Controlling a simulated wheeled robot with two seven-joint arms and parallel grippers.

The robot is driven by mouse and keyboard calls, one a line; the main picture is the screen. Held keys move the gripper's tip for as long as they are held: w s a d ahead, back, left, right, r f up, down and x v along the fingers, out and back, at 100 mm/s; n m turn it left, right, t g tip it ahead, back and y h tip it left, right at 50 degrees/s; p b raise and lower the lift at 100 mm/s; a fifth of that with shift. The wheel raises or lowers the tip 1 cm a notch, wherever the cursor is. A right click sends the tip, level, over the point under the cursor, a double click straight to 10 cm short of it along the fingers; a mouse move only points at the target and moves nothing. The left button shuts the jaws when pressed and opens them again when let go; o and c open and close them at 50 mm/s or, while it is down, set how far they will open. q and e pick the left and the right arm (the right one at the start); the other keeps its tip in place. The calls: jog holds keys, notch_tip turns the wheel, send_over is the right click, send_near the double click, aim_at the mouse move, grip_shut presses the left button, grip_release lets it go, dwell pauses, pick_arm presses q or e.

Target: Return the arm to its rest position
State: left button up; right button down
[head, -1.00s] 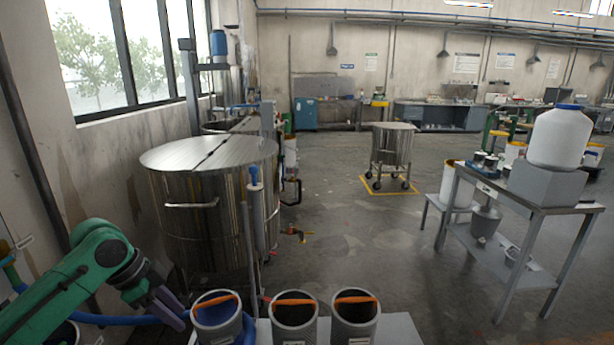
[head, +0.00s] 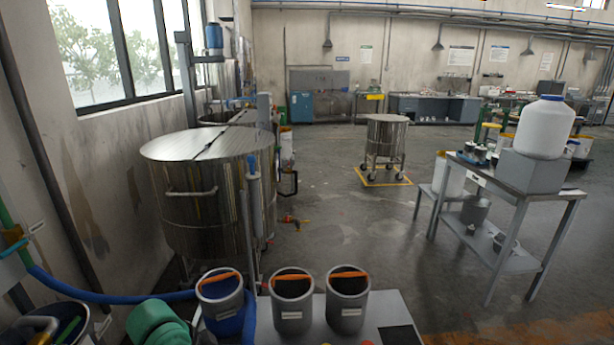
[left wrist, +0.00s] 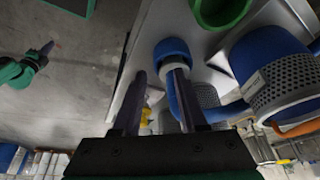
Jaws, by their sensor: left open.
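My left gripper (left wrist: 160,78) shows in the left wrist view with its two dark fingers apart and nothing between them. A blue-topped fitting shows beyond the fingers; I cannot tell how far it is. In the head view only a green part of my left arm shows at the lower left edge, and its gripper is out of the frame.
A steel vat (head: 205,215) stands behind. A table (head: 530,205) stands at right.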

pick_arm(q)
jog(key=s+a+f+n+t+y, duration=0.1)
jog(key=s+a+f+n+y, duration=0.15)
jog(key=s+n, duration=0.35)
jog(key=s+a+f+n+y, duration=0.1)
jog(key=s+a+f+n, duration=0.15)
jog(key=s, duration=0.55)
notch_tip(320, 180, down, 23)
jog(key=s+g, duration=0.1)
jog(key=s, duration=0.1)
jog(key=s+a+f+g, duration=0.1)
jog(key=s+a+f, duration=0.2)
jog(key=s+f, duration=1.1)
jog(key=shift+s+f, duration=0.25)
jog(key=shift+s, duration=1)
jog(key=shift+s+a, duration=0.1)
